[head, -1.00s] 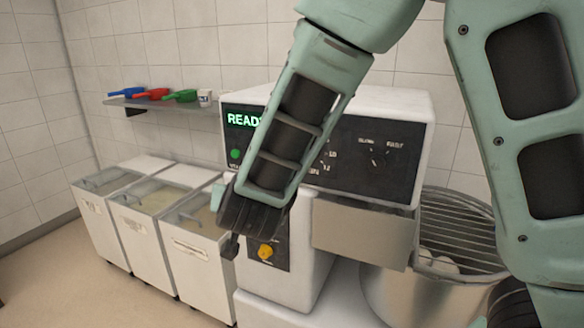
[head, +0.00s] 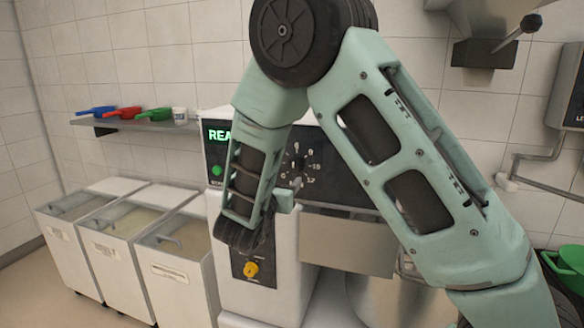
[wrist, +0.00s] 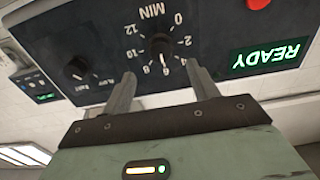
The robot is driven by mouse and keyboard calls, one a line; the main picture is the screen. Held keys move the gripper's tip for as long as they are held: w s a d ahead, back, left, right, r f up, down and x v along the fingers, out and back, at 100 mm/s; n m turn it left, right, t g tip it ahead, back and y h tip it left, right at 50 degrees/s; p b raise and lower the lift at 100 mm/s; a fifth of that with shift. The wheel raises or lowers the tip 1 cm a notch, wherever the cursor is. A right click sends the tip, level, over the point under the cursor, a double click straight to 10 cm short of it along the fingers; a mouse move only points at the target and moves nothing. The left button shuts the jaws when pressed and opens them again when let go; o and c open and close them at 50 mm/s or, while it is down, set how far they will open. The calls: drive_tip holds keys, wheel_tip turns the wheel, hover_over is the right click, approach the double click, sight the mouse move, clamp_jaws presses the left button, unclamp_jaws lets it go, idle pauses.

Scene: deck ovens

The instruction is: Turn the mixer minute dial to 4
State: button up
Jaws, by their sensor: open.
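The mixer's minute dial (wrist: 160,47) is a dark round knob on the black panel, ringed by white numbers under the word MIN; the wrist view shows it upside down. It also shows in the head view (head: 296,163), just right of my forearm. I cannot tell for sure which number its mark points to. My gripper (wrist: 160,70) is open and empty, its two grey fingers facing the panel on either side of the dial's lower part in the wrist view. I cannot tell whether they touch it. In the head view my arm hides part of the panel.
A lit green READY display (wrist: 266,55) and a red button (wrist: 257,3) are near the dial. Another knob (wrist: 76,68) is on the panel's other side. A yellow knob (head: 251,269) is lower on the mixer. Lidded bins (head: 178,268) stand left, below a shelf (head: 130,122) with scoops.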

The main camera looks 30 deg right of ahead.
sight(293, 169)
drive_tip(key=p+x, duration=0.1)
drive_tip(key=x, duration=0.7)
drive_tip(key=shift+w+d+p, duration=0.25)
drive_tip(key=shift+d+p, duration=0.05)
drive_tip(key=c, duration=1)
